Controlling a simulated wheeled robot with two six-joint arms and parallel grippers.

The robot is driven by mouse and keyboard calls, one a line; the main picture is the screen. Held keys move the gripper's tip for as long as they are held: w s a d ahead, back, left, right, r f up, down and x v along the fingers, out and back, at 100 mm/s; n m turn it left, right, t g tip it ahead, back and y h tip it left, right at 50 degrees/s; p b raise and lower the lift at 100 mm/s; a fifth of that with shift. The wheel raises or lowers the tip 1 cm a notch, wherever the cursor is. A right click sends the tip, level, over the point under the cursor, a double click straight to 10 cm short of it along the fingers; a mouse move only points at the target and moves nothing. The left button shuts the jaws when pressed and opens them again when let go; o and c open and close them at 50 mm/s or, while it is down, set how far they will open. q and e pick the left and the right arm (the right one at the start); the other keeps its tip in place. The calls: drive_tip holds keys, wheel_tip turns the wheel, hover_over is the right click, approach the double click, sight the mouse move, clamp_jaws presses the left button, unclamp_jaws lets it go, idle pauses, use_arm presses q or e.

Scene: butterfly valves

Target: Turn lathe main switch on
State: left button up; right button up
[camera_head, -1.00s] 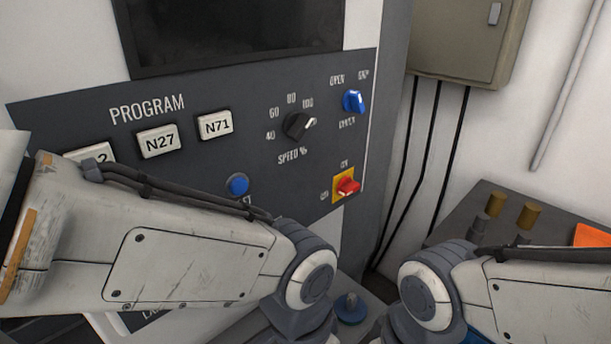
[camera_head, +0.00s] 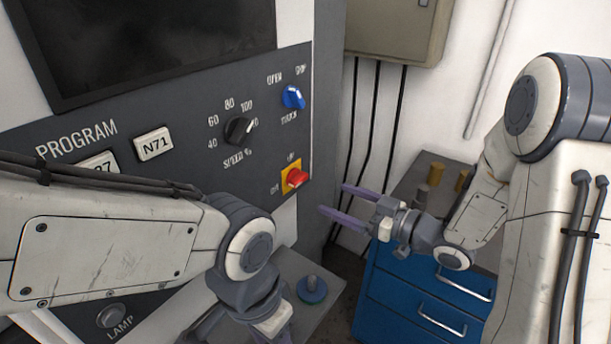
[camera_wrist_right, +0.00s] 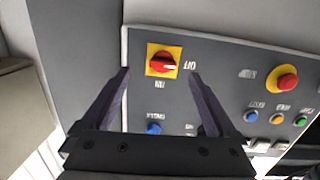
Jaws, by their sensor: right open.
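The main switch (camera_head: 295,178) is a red knob on a yellow plate at the right edge of the dark lathe panel, with ON above it and OFF at its left. My right gripper (camera_head: 334,198) is open and empty, just right of the switch and apart from it, its purple fingers pointing at the panel. In the right wrist view the switch (camera_wrist_right: 163,62) appears upside down between the open fingertips (camera_wrist_right: 160,75), its handle seeming to point toward OFF. My left gripper (camera_head: 284,334) is low, partly cut off by the bottom edge, its jaws unclear.
The blue knob (camera_head: 292,97) and black speed dial (camera_head: 239,130) are on the same panel. A red button (camera_wrist_right: 287,82) shows in the wrist view. A blue drawer cabinet (camera_head: 405,300) stands below my right gripper. My left forearm covers the panel's lower left.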

sight(302, 180)
drive_tip(key=shift+y, duration=0.6)
drive_tip(key=p+x, duration=0.1)
drive_tip(key=x, duration=0.1)
drive_tip(key=r+p+x, duration=0.1)
drive_tip(key=x, duration=0.2)
drive_tip(key=p+x, duration=0.1)
drive_tip(key=x, duration=0.2)
drive_tip(key=shift+a+r, duration=0.2)
drive_tip(key=shift+a, duration=0.1)
drive_tip(key=shift+w+a, duration=0.35)
drive_tip(key=shift+a, duration=0.05)
drive_tip(key=shift+f, duration=0.1)
drive_tip(key=c, duration=1.4)
